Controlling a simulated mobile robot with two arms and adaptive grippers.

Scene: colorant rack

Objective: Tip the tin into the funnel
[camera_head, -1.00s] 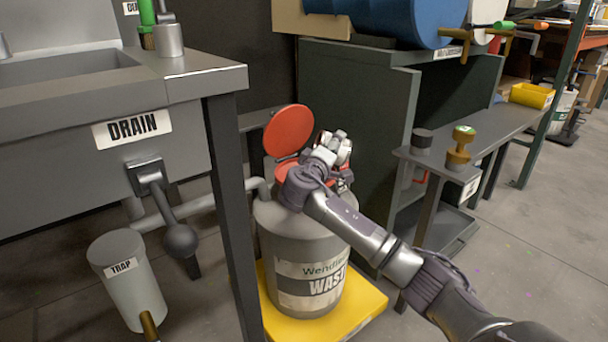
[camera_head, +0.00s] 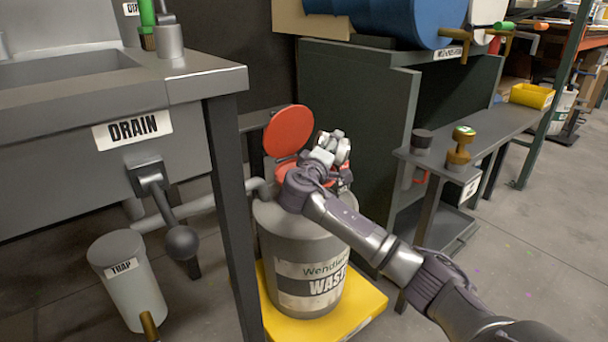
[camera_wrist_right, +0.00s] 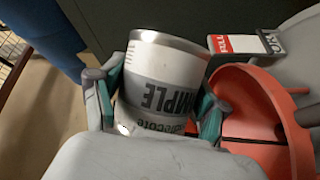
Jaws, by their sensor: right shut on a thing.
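The tin (camera_wrist_right: 160,85), white and grey with an upside-down "SAMPLE" label, is between the fingers of my right gripper (camera_wrist_right: 155,108) in the wrist view. The gripper is shut on it. In the head view my right gripper (camera_head: 330,152) is above the waste can, and the tin is mostly hidden behind it. The red funnel (camera_head: 288,132) has its round lid standing up on the can's top. Its red bowl (camera_wrist_right: 255,105) lies right beside the tin in the wrist view. I cannot tell whether anything is pouring. My left gripper is not in view.
The grey waste can (camera_head: 310,265) stands on a yellow tray (camera_head: 360,318). The sink bench with its drain (camera_head: 120,165) is at left, close to the can. A grey cabinet (camera_head: 350,110) stands behind. A shelf at right holds a brass-coloured weight-like object (camera_head: 459,148) and a dark cylinder (camera_head: 421,140).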

